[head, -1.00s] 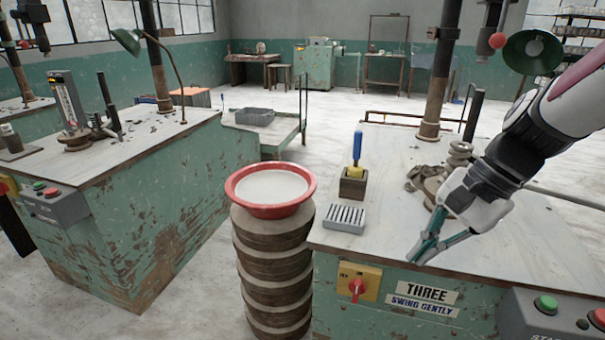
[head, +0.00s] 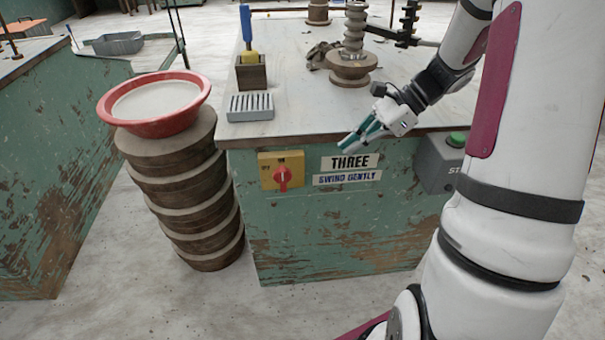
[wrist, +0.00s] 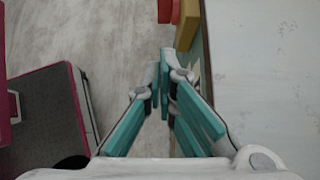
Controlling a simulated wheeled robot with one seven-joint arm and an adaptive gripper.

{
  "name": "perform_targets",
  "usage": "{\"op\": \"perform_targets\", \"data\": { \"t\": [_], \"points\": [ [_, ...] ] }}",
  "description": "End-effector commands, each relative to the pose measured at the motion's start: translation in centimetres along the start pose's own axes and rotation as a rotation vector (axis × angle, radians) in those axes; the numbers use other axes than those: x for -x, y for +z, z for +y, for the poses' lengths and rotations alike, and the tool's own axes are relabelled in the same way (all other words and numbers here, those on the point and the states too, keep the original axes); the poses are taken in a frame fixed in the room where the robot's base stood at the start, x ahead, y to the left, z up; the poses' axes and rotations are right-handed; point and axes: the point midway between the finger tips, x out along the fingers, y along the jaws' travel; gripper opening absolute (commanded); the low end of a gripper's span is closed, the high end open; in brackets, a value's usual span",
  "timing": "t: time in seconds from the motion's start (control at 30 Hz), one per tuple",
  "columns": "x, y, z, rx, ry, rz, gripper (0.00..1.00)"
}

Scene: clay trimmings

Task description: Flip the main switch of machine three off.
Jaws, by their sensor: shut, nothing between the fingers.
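Machine three's main switch is a yellow plate (head: 268,160) with a red rotary knob (head: 283,178), on the front panel left of the sign THREE (head: 350,162). The knob's grip looks roughly upright; small lettering sits above and to its left. My gripper (head: 352,142) is shut and empty, just in front of the tabletop edge by the THREE sign, right of the switch and a little higher. In the wrist view, the gripper's teal fingers (wrist: 165,60) meet, with the yellow plate (wrist: 188,25) and the red knob (wrist: 165,10) ahead, apart from the fingertips.
A stack of round slabs (head: 190,205) with a red basin (head: 155,103) on top stands left of the switch. A grey button box (head: 437,165) with a green button is to the right. A slotted grey block (head: 250,107) lies above the switch. The floor in front is clear.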

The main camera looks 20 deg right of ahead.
Motion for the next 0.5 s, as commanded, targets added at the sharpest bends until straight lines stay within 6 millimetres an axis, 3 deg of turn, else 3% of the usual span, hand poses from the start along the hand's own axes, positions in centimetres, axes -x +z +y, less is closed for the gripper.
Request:
{"op": "perform_targets", "data": {
  "t": [0.27,0.5],
  "points": [
    [-0.6,0.1,0.1,0.002,0.003,0.000,0.00],
    [-4.3,-0.1,0.1,0.002,0.004,0.000,0.00]
  ]
}}
